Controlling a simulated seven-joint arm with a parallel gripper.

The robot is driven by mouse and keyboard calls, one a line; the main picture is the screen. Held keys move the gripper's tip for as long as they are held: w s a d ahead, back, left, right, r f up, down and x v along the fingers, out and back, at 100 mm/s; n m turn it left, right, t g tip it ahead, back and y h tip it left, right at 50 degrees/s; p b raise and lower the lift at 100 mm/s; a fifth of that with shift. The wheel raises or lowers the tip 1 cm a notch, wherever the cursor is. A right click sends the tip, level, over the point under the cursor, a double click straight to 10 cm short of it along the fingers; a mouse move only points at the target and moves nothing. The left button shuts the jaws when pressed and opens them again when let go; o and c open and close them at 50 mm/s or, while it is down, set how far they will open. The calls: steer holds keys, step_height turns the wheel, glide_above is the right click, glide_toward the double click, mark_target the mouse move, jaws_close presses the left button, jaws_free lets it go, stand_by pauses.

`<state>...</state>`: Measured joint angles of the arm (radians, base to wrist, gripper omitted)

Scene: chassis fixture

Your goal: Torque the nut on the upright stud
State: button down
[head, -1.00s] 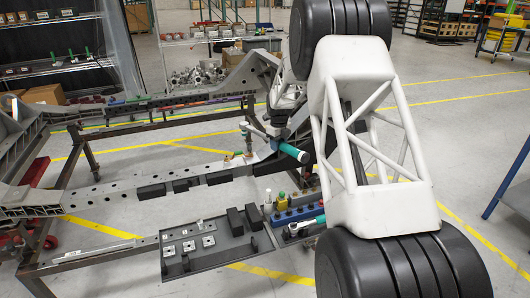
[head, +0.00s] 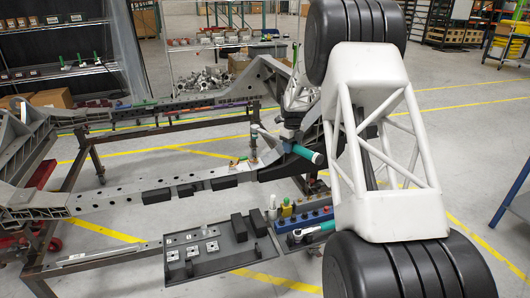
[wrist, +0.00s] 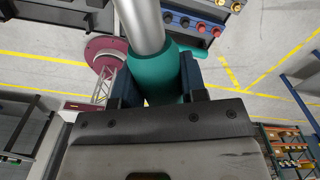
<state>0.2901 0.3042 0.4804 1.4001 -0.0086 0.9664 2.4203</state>
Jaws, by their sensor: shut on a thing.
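My gripper (wrist: 161,88) is shut on the teal handle of a wrench; its blue fingers lie on either side of the handle (wrist: 158,68). In the head view the teal handle (head: 306,153) points down and to the right, and the grey shaft runs up and left from my gripper (head: 291,140). The wrench's dark head (head: 254,137) is over the grey chassis rail, close to small gold-coloured hardware (head: 243,159). The upright stud and nut are too small to tell apart, and I cannot tell whether the wrench head touches them.
A dark tray (head: 212,262) with small metal plates and black blocks stands in front of the rail. A blue socket holder (head: 305,220) and another teal-handled wrench (head: 306,233) are to its right. The perforated rail (head: 110,201) runs left. My arm covers the right side.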

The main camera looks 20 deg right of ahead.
steer(key=shift+r+n, duration=0.15)
steer(key=shift+n, duration=0.15)
steer(key=shift+a, duration=0.1)
steer(key=s+a+f+n, duration=0.3)
steer(key=a+f+n, duration=0.6)
steer(key=a+n, duration=0.4)
steer(key=s+a+f+n, duration=0.3)
steer(key=a+f+n, duration=0.7)
steer(key=n, duration=0.7)
steer(key=shift+a+f, duration=0.25)
steer(key=shift+a, duration=1.25)
steer(key=shift+w+d+r, duration=0.1)
steer(key=shift+d, duration=0.05)
